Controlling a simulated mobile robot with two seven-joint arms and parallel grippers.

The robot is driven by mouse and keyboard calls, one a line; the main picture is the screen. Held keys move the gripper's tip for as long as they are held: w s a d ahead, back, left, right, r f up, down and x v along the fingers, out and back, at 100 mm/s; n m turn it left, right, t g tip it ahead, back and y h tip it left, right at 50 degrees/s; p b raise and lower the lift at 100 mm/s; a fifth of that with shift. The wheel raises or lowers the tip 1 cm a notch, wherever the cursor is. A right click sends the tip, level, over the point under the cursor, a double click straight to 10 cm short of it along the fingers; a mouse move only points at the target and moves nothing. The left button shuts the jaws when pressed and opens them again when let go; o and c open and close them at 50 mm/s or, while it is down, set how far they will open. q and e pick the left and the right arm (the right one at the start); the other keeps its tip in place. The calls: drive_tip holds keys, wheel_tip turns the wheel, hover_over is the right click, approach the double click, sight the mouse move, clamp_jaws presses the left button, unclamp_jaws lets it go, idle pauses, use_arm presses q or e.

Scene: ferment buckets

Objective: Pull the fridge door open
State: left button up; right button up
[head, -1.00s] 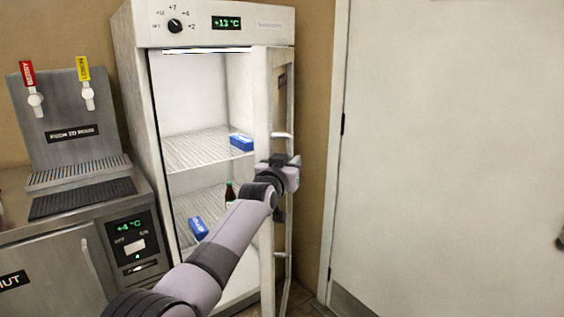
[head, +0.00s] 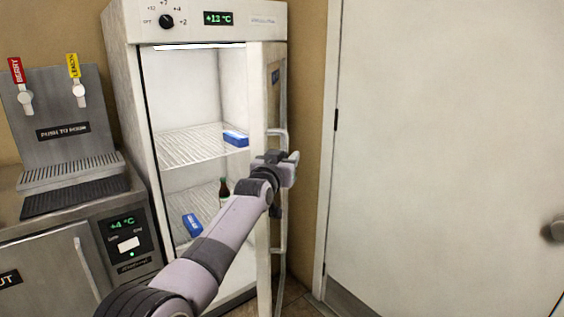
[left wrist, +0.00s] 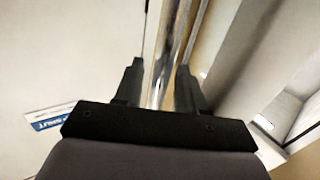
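The white fridge (head: 125,85) stands with its door (head: 256,110) swung out on the right side, showing its lit inside. The door's near edge and a narrow strip of its outer face show. A metal bar handle (head: 283,100) runs upright on that face. My left gripper (head: 290,165) is at the handle's middle. In the left wrist view, the handle (left wrist: 173,50) passes between the fingers of my left gripper (left wrist: 161,75), which sit close on both sides of it. The door's white face (left wrist: 70,55) is on the left there. My right gripper is in neither view.
Inside the fridge are a blue pack (head: 235,138) on the upper shelf, another blue pack (head: 192,224) and a dark bottle (head: 223,190). A steel drink dispenser (head: 62,160) stands left. A white room door (head: 440,150) is on the right, with floor between.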

use_arm(q)
drive_tip(key=p+v, duration=0.1)
drive_tip(key=v, duration=0.6)
idle(0.6)
drive_tip(key=shift+c, duration=0.3)
